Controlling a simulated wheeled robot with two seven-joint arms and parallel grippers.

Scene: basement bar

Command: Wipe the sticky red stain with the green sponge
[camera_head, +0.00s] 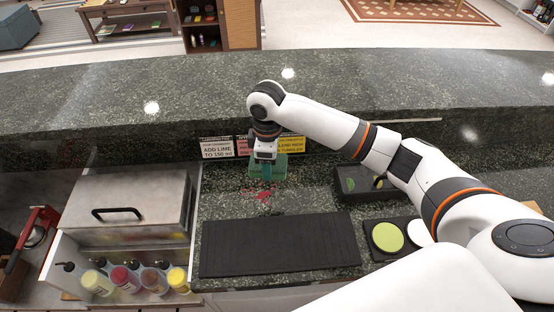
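The green sponge (281,168) is at the back of the dark green stone counter (215,205), just in front of the raised bar ledge. My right gripper (266,166) points down at the sponge and looks closed on it, though its fingertips are small and partly hidden. The sticky red stain (262,193) shows as scattered red spots on the counter just in front of the sponge. I cannot tell whether the sponge touches the stain's far edge. My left gripper is not in view.
A black mat (280,246) lies in front of the stain. A dark box (357,184) and a black tray with green and white discs (387,237) are to the right. A lidded metal bin (130,205) and several bottles (125,279) stand left. Small signs (218,148) line the ledge.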

